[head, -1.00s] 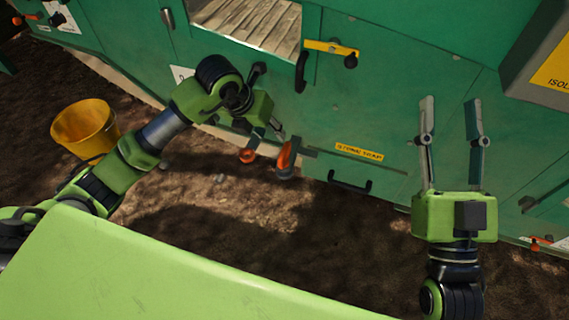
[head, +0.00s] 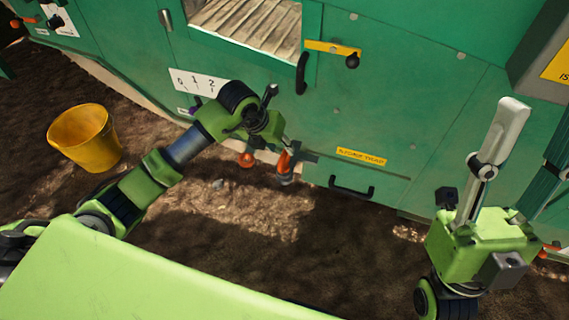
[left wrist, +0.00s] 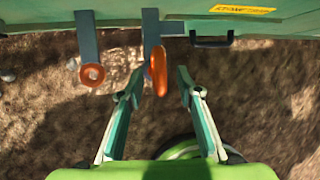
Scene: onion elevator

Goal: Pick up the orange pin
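Two orange parts hang on grey metal brackets at the lower edge of the green machine. One is a round ring-like piece (left wrist: 92,75), and it also shows in the head view (head: 246,159). The other is a longer upright piece (left wrist: 158,68), also in the head view (head: 284,162). I cannot tell for sure which is the pin. My left gripper (left wrist: 158,82) is open, its fingertips on either side of the longer piece in the picture; contact is not visible. In the head view its fingers are mostly hidden. My right gripper (head: 532,125) is open and empty at the right.
The green machine (head: 420,110) fills the back, with a black handle (head: 352,188) and a yellow label (head: 361,156) to the right of the orange parts. A yellow bucket (head: 85,140) stands on the ground at the left. The brown ground below the orange parts is clear.

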